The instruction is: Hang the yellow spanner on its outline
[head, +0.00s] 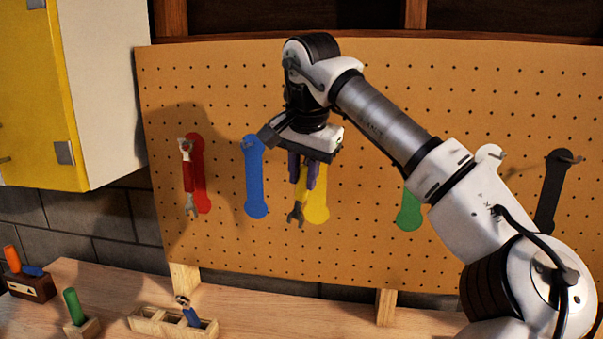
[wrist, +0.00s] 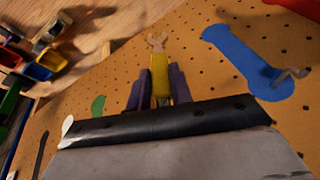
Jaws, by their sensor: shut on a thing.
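My gripper (head: 305,172) points down in front of the pegboard, its purple fingers shut on the yellow spanner. The spanner's grey jaw (head: 296,214) hangs below the fingers, with the spanner roughly upright. The yellow outline (head: 318,207) is just right of and behind the spanner; its upper part and any peg there are hidden by my gripper. In the wrist view the spanner (wrist: 158,72) shows between the two fingers, jaw pointing away. I cannot tell the gap between spanner and board.
A red-handled spanner (head: 187,175) hangs at the red outline (head: 201,185). The blue outline (head: 254,175), green outline (head: 409,208) and black outline (head: 552,185) are bare. A wooden tray (head: 150,323) and blocks holding tools stand on the bench. A yellow cabinet (head: 35,95) is at left.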

